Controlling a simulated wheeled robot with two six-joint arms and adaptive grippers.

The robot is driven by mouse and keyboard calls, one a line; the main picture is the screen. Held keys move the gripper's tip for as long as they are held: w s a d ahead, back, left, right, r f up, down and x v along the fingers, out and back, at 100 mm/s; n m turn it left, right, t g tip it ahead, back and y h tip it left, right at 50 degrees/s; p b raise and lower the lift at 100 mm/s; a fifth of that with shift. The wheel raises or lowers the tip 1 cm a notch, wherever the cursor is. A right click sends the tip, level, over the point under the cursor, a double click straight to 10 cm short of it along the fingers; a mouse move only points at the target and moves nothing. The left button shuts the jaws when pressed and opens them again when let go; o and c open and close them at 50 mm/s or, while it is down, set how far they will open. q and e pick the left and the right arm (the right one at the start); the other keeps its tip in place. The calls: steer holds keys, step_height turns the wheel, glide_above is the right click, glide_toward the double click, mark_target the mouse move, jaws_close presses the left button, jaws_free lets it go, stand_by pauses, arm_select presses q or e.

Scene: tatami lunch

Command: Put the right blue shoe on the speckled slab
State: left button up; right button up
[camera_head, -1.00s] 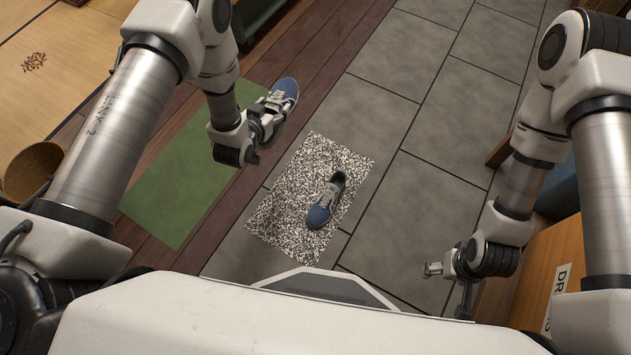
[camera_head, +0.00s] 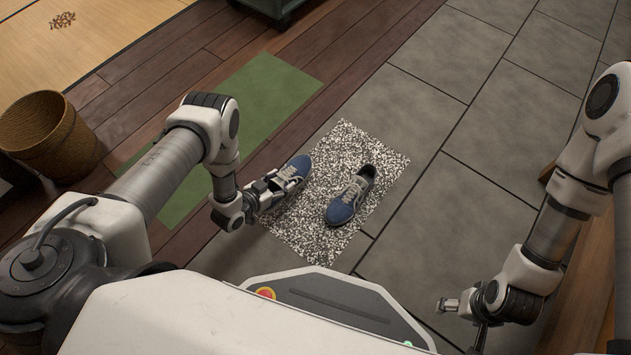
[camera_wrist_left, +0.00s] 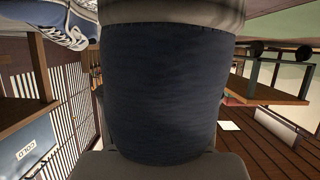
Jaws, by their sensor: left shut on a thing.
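My left gripper (camera_head: 266,190) is shut on a blue shoe (camera_head: 294,170) with white laces. This shoe is at the left edge of the speckled slab (camera_head: 345,143); I cannot tell whether it touches the slab. Its blue fabric (camera_wrist_left: 160,95) fills the middle of the left wrist view. A second blue shoe (camera_head: 348,200) rests on the slab, to the right of the held one, with its toe toward me. It also shows in the top left of the left wrist view (camera_wrist_left: 50,22). My right gripper (camera_head: 463,323) is open and empty at the lower right, away from the slab.
A green mat (camera_head: 262,92) lies on the dark wood floor (camera_head: 180,75) to the left. A wicker basket (camera_head: 52,135) stands at the far left. Grey floor tiles (camera_head: 455,130) right of the slab are clear. A green piece of furniture (camera_head: 285,8) stands at the top.

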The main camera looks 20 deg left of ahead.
mark_target(307, 172)
arm_select(q)
steer(key=w+d+b, duration=0.1)
steer(key=w+d, duration=0.1)
steer(key=w+d+b, duration=0.1)
steer(key=w+d, duration=0.1)
steer(key=w+d+f+b, duration=0.1)
steer(key=w+d, duration=0.1)
steer(key=shift+w+d+f, duration=0.1)
steer(key=shift+w+d, duration=0.1)
steer(key=shift+w, duration=0.05)
steer(key=shift+w+d+f+b, duration=0.15)
steer(key=shift+w+b, duration=0.05)
steer(key=shift+b, duration=0.15)
step_height(307, 172, down, 3)
steer(key=b, duration=0.2)
steer(key=shift+f+b, duration=0.2)
steer(key=shift+b, duration=0.1)
steer(key=shift+r, duration=0.25)
steer(key=shift+f, duration=0.1)
steer(key=o, duration=1.5)
steer(key=shift+c, duration=0.2)
